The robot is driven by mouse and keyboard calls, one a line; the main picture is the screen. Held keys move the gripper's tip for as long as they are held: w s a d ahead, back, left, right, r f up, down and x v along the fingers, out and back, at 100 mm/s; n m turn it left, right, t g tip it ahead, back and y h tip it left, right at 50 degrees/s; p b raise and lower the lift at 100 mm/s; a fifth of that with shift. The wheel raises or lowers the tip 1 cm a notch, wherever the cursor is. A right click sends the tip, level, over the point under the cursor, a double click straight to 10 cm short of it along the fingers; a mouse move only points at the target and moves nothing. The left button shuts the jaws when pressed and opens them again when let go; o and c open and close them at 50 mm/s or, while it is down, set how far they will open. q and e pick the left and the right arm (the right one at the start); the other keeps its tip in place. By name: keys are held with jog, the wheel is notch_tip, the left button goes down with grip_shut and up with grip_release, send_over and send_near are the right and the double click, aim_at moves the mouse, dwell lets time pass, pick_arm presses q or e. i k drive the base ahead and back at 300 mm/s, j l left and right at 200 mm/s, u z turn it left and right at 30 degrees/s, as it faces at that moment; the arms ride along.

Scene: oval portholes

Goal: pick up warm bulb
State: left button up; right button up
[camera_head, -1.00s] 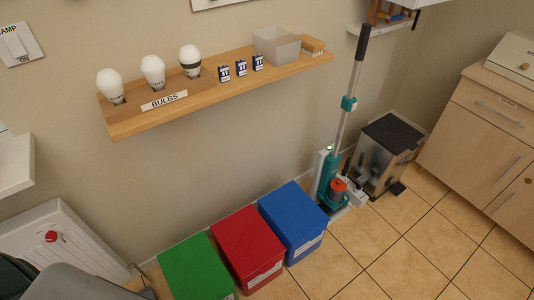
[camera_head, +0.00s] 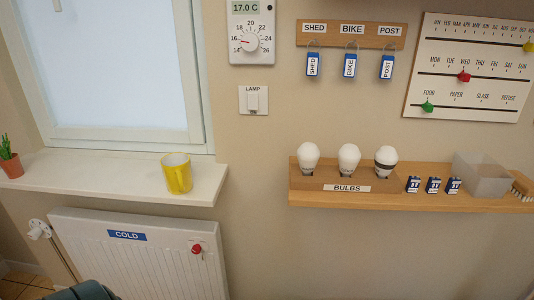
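Three white bulbs stand upright in a row on a wooden block marked BULBS, on the wooden shelf (camera_head: 420,200) at the right. The markings at the bulbs' bases are too small to read, so I cannot tell which is the warm one. Neither of my grippers shows in the head view.
Small blue-and-white boxes (camera_head: 433,185), a translucent bin (camera_head: 481,176) and a brush (camera_head: 522,186) share the shelf. A yellow mug (camera_head: 177,173) stands on the windowsill (camera_head: 110,178). A radiator (camera_head: 140,250) is below. Key tags (camera_head: 350,66) hang above the bulbs.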

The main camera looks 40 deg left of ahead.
aim_at(308, 155)
jog(key=u, duration=1)
